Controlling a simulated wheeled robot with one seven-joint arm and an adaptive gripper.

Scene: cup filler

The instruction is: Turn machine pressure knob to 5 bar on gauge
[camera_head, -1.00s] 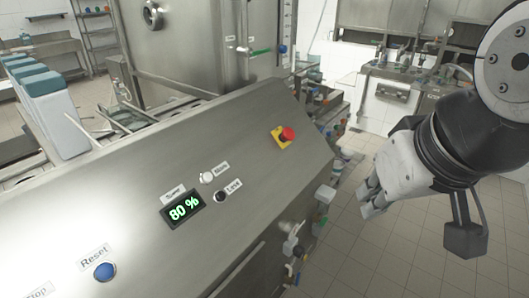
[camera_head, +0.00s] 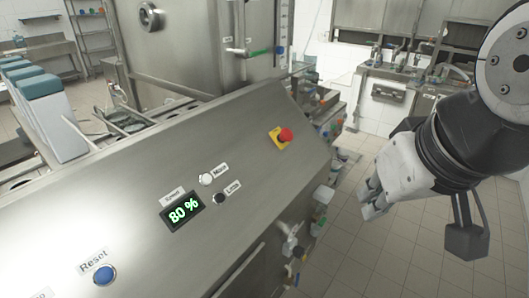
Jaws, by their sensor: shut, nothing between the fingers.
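The machine (camera_head: 120,215) fills the left and middle, with its sloped steel panel facing up. On its right end are small valve-like fittings (camera_head: 290,243), partly in shadow. I cannot tell whether one of them is the pressure knob, and I cannot make out a gauge or its reading. My gripper (camera_head: 370,205) is at the right, shut and empty. It is in the air over the floor, to the right of the machine's end and apart from it.
The panel carries a red emergency stop (camera_head: 285,136), a green "80 %" display (camera_head: 183,210), white and black buttons and a blue Reset button (camera_head: 105,275). Tiled floor (camera_head: 400,255) lies open at the lower right. A sink counter (camera_head: 390,85) stands behind.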

